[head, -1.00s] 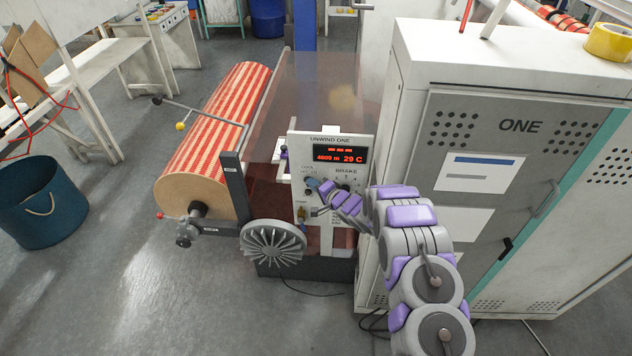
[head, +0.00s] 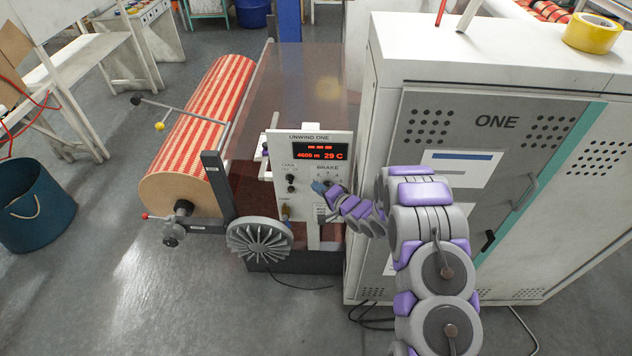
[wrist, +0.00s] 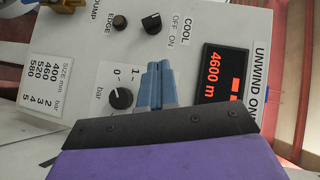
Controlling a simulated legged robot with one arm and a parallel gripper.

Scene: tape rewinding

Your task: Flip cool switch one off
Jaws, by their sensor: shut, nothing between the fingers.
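The unwind one panel (head: 340,138) faces me, with a lit red display. Its cool switch (head: 291,179) is a small black knob at the panel's left, under the cool label. In the wrist view the panel is turned sideways, and the cool switch (wrist: 152,23) shows at the top beside the OFF and ON labels. Its pale mark seems to lean toward OFF, but is too small to be sure. My gripper (head: 318,187) is right of the switch and apart from it. Its blue fingertips (wrist: 157,72) are together and empty, between the brake knob (wrist: 121,97) and the display.
An edge knob (wrist: 119,22) is beside the cool switch. Floor at the left front is free.

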